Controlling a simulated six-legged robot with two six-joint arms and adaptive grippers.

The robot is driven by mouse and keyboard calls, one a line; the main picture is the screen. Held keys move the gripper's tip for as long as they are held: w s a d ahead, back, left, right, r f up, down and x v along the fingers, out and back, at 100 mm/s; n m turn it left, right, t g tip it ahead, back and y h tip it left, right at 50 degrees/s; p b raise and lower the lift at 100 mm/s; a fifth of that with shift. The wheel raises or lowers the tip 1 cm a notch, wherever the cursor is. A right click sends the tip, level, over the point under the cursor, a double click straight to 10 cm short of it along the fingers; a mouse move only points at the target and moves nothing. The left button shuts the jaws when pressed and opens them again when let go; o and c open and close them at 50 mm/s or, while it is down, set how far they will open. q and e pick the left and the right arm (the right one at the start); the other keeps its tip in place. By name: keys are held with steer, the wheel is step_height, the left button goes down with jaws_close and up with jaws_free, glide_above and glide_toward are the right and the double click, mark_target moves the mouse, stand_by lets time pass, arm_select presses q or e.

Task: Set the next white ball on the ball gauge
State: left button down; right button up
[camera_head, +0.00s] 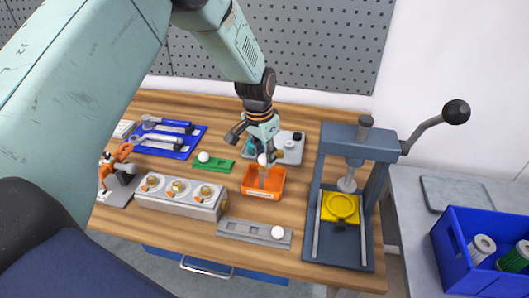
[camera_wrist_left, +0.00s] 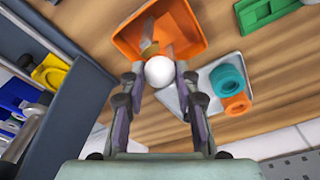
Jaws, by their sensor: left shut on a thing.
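My left gripper (camera_head: 263,160) is shut on a white ball (camera_wrist_left: 160,72), which sits between the fingertips. The gripper is over the orange tray (camera_head: 250,189), which also shows in the wrist view (camera_wrist_left: 198,40). The height of the ball above the tray is hard to judge. A long grey bar (camera_head: 243,231) lies at the front of the table with one white ball (camera_head: 277,232) near its right end. A green block (camera_head: 217,165) holds another white ball (camera_head: 203,157). I cannot tell for sure which of these two is the ball gauge. My right gripper is out of view.
A grey press (camera_head: 366,145) with a yellow plate (camera_head: 340,208) stands at the right. A grey block with several round dials (camera_head: 196,206) is left of the tray. A grey tray with teal and orange rings (camera_wrist_left: 190,100) lies behind. A blue tool tray (camera_head: 187,150) is farther left.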

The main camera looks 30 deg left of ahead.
arm_select(q)
steer(key=shift+a, duration=0.15)
steer(key=shift+d+r, duration=0.1)
steer(key=shift+d, duration=0.1)
stand_by(0.4)
steer(key=shift+a, duration=0.1)
steer(key=shift+p, duration=0.45)
steer(key=shift+f, duration=0.25)
stand_by(0.9)
steer(key=c, duration=0.9)
jaws_free()
